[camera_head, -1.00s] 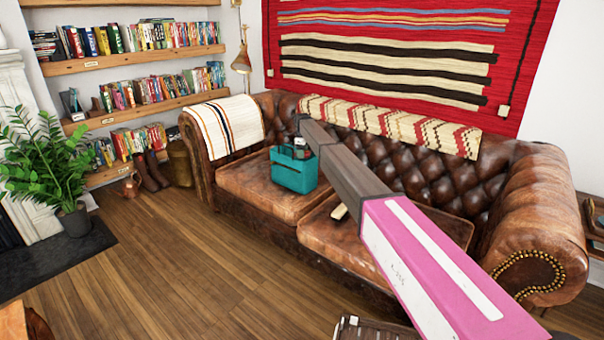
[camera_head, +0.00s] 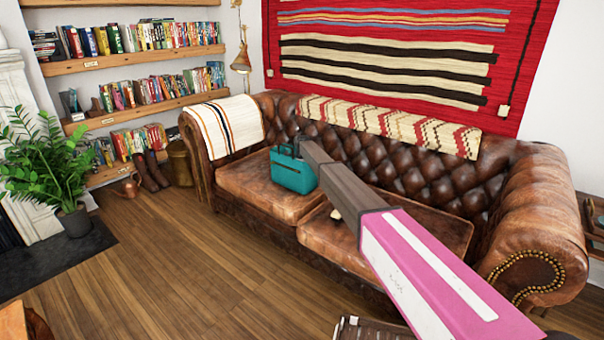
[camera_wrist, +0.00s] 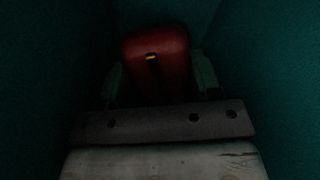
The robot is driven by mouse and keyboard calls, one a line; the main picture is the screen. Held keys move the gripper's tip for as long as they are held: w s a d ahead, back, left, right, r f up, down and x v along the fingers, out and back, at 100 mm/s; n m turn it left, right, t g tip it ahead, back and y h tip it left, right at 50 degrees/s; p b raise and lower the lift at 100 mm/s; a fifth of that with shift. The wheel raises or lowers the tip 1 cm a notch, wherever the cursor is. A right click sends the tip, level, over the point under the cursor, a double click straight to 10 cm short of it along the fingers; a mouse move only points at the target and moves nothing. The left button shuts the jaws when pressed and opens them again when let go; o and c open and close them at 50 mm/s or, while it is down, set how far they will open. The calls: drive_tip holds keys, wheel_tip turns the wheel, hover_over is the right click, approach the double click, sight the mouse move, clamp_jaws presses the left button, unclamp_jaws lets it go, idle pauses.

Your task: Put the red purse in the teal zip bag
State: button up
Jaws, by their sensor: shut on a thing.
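The teal zip bag (camera_head: 293,175) stands on the left seat cushion of the brown leather sofa. Its dark teal walls (camera_wrist: 270,70) surround the wrist view on both sides. The red purse (camera_wrist: 155,50) shows in the middle of the wrist view, dim, with a small gold clasp. My gripper (camera_wrist: 158,80) is shut on the purse, a finger on either side, and is inside the bag with it. In the head view my gripper and the purse are hidden. Whether the purse touches the bag's floor cannot be told.
The brown leather sofa (camera_head: 250,190) has rolled arms and a tufted back, with a striped throw (camera_head: 225,125) over its left arm. Bookshelves (camera_head: 130,58) stand at the left, beyond a plant (camera_head: 45,165).

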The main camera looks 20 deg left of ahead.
drive_tip(key=shift+f, duration=0.6)
drive_tip(key=o, duration=1)
drive_tip(key=shift+o, duration=0.2)
wheel_tip(320, 180, up, 13)
drive_tip(key=shift+r, duration=0.15)
wheel_tip(320, 180, up, 11)
idle(1.0)
